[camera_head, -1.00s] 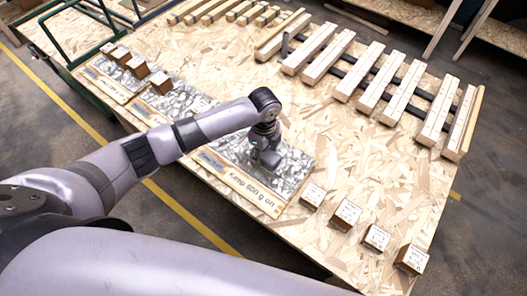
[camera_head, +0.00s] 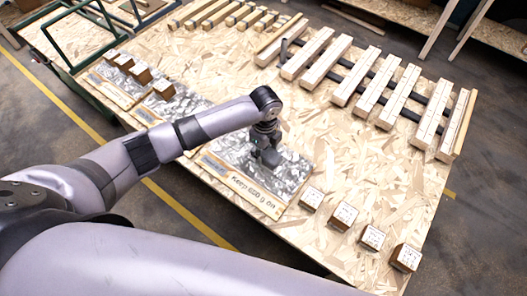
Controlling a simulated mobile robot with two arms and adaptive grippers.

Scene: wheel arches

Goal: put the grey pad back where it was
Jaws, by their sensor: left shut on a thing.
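My left gripper (camera_head: 265,148) points down over the front silvery crinkled sheet (camera_head: 290,170), which has a lettered wooden strip (camera_head: 240,191) along its front edge. The gripper is shut on a small dark grey piece (camera_head: 271,158), which looks like the grey pad. The piece is low at the sheet; I cannot tell whether it touches it. The fingers and the piece blend together, so its outline is partly hidden. My right gripper is not in view.
Several small wooden blocks (camera_head: 343,215) stand in a row right of the sheet. More blocks (camera_head: 163,88) sit by another silvery sheet (camera_head: 185,105) at left. A slatted wooden frame (camera_head: 400,95) lies at the back. The board (camera_head: 370,165) between is clear.

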